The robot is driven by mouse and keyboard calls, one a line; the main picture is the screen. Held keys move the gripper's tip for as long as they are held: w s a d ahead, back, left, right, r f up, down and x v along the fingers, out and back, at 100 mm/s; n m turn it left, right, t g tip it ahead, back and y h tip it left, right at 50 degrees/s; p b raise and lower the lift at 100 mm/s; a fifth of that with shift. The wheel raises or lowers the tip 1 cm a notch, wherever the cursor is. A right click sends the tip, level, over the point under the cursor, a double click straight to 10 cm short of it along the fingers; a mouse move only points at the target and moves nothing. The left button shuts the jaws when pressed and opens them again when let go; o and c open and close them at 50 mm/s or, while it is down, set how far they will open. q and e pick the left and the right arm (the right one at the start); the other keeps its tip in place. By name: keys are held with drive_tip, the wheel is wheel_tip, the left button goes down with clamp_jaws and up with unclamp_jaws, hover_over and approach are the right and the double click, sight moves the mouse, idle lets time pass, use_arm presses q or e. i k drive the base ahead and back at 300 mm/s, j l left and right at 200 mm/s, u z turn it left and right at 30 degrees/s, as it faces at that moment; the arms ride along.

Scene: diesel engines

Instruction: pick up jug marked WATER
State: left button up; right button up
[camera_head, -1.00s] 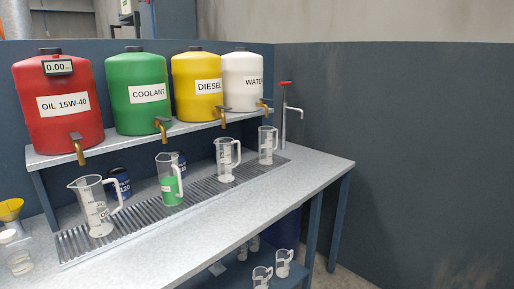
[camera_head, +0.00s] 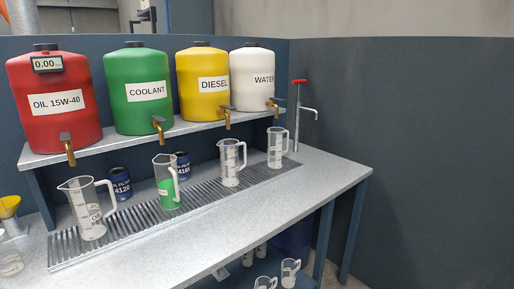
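A clear measuring jug (camera_head: 276,149) stands upright on the ridged drain grate, below the white WATER tank (camera_head: 252,78). Its own label is too small to read, so I cannot tell for sure that it is the jug marked WATER. Its handle faces right. Another clear jug (camera_head: 230,163) stands to its left. A jug with green liquid (camera_head: 166,183) and a large clear jug (camera_head: 89,212) stand further left on the grate. Neither of my grippers is in view.
Red oil (camera_head: 55,128), green coolant (camera_head: 140,112) and yellow diesel (camera_head: 203,102) tanks line the shelf, their taps overhanging the grate. Blue filter cans stand behind the jugs. More jugs (camera_head: 290,271) sit below. The front worktop is clear.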

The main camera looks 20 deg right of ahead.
sight(275, 153)
drive_tip(key=i+l+u, duration=0.2)
drive_tip(key=l, duration=0.25)
drive_tip(key=l+u, duration=0.2)
drive_tip(key=l, duration=0.25)
drive_tip(key=l+u, duration=0.25)
drive_tip(key=l, duration=1.7)
drive_tip(key=k, duration=0.1)
